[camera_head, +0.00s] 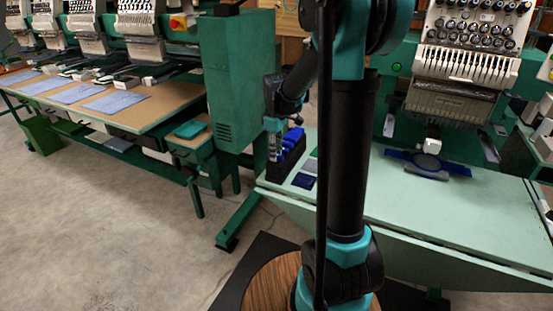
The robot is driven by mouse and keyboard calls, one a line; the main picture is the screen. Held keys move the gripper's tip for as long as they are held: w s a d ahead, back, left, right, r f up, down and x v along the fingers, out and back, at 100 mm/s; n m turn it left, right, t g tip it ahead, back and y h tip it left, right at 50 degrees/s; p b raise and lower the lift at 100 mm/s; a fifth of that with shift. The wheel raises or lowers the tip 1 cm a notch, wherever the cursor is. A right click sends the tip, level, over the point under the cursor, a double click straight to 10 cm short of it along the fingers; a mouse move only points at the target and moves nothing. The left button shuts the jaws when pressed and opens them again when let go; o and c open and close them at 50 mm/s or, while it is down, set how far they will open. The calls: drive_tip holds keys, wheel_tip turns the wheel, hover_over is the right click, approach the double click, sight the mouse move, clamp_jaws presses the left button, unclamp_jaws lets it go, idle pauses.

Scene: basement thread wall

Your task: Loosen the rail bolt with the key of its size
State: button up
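My gripper (274,150) points down at the left end of the pale green table, beside a black holder (289,163). Several bright blue pieces (291,139) stand in the holder; they may be key handles, but their sizes cannot be read. The gripper's fingertips are small and close against the holder and blue pieces, so I cannot tell whether they touch or grip one. I cannot make out the rail bolt; my arm covers the middle of the view.
A large embroidery machine (468,62) stands over the pale green table (420,213), with a blue hoop (428,163) below it. Small flat coloured squares (303,180) lie by the holder. A green cabinet (238,80) rises behind my gripper.

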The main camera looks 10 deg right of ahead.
clamp_jaws()
drive_tip(key=shift+r, duration=0.15)
drive_tip(key=shift+r, duration=2.95)
